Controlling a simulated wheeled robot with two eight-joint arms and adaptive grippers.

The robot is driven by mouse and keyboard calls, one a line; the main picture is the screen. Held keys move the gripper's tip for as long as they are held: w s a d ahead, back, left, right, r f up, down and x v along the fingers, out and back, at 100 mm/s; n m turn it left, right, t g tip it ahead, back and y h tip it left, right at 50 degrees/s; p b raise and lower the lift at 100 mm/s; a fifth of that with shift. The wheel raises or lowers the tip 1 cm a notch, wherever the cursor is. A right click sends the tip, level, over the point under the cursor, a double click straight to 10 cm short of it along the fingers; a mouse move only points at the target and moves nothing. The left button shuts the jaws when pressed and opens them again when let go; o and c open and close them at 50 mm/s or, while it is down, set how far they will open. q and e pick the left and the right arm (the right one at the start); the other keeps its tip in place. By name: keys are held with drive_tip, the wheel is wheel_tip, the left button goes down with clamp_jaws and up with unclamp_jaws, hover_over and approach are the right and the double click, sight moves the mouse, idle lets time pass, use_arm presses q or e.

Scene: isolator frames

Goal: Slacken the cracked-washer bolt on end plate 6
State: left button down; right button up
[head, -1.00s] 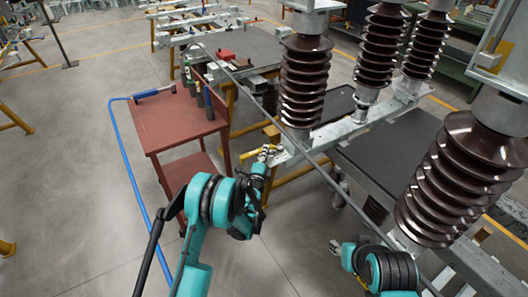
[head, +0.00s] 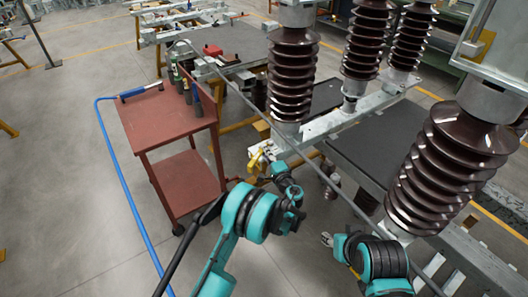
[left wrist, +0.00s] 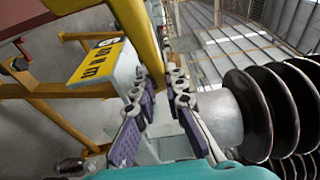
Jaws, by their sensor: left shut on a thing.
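My left gripper (head: 268,163) is at the near left end of the grey beam (head: 318,127), under the brown ribbed isolator (head: 292,77). In the left wrist view its purple-padded fingers (left wrist: 158,85) stand on either side of a bright yellow bar-like piece (left wrist: 143,38) and are shut on it. What this piece belongs to is unclear. A grey end plate with a yellow label (left wrist: 98,62) is just left of the fingers; I cannot read its number. I cannot make out a bolt or a cracked washer. My right gripper (head: 327,240) is low in the middle, its fingers too small to judge.
A red cart (head: 165,118) with bottles and a blue-handled tool (head: 140,91) stands left. A blue hose (head: 125,190) lies on the floor. A long grey bar (head: 275,115) crosses before the isolators. More brown isolators (head: 450,165) rise right.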

use_arm(q)
wheel_tip(320, 180, up, 7)
drive_tip(key=p, duration=0.3)
idle(0.5)
